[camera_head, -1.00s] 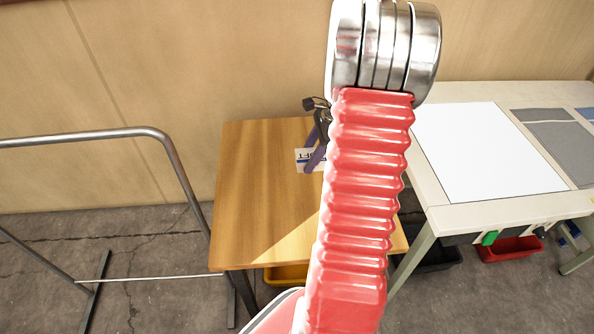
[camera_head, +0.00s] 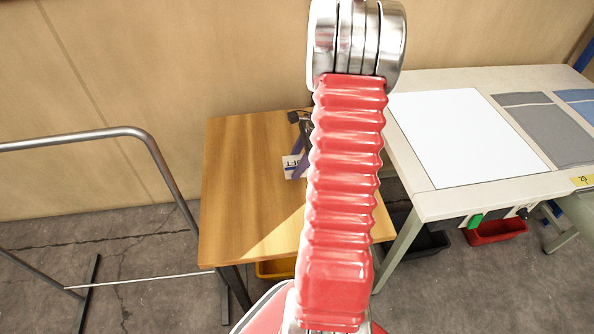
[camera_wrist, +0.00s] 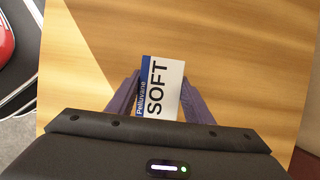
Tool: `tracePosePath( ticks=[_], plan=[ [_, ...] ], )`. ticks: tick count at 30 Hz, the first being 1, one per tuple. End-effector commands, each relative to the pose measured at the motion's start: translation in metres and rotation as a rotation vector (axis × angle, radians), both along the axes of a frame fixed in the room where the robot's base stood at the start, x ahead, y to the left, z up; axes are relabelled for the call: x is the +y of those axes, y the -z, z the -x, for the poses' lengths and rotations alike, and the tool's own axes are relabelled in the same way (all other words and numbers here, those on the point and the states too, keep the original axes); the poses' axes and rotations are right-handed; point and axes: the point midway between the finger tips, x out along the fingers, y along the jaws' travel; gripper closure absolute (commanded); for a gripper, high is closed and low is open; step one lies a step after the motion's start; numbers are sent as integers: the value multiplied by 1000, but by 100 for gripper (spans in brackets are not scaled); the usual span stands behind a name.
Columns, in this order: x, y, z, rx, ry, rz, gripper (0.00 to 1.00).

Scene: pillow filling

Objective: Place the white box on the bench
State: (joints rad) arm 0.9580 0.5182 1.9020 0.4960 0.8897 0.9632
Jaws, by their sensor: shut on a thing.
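A white box (camera_wrist: 163,88) with a blue strip and the words "Pelluvane SOFT" is between the purple fingers of my gripper (camera_wrist: 158,92) in the wrist view. The fingers are shut on it from both sides. In the head view, part of the box (camera_head: 291,168) shows over a wooden-topped bench (camera_head: 250,200), left of my red arm. The arm hides the rest of the box and much of my gripper (camera_head: 299,163). I cannot tell whether the box touches the wood or hangs above it.
A pale worktable (camera_head: 450,205) with a white sheet (camera_head: 465,135) and grey cloth (camera_head: 545,130) stands at right. A metal rail (camera_head: 165,175) stands at left. A yellow bin (camera_head: 276,268) sits under the wooden bench. The bench's left part is clear.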

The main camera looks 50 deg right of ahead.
Motion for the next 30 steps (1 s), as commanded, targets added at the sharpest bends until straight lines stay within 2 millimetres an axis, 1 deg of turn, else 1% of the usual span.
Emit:
tracePosePath(
  ticks=[3,9,12,23,24,30],
  plan=[
    [0,5,0,1,1,-1,77],
    [0,30,1,2,2,-3,77],
    [0,37,1,1,3,-1,77],
    [-1,39,1,0,2,0,77],
    [-1,39,1,1,2,1,52],
    [-1,39,1,1,3,1,38]
  ],
)
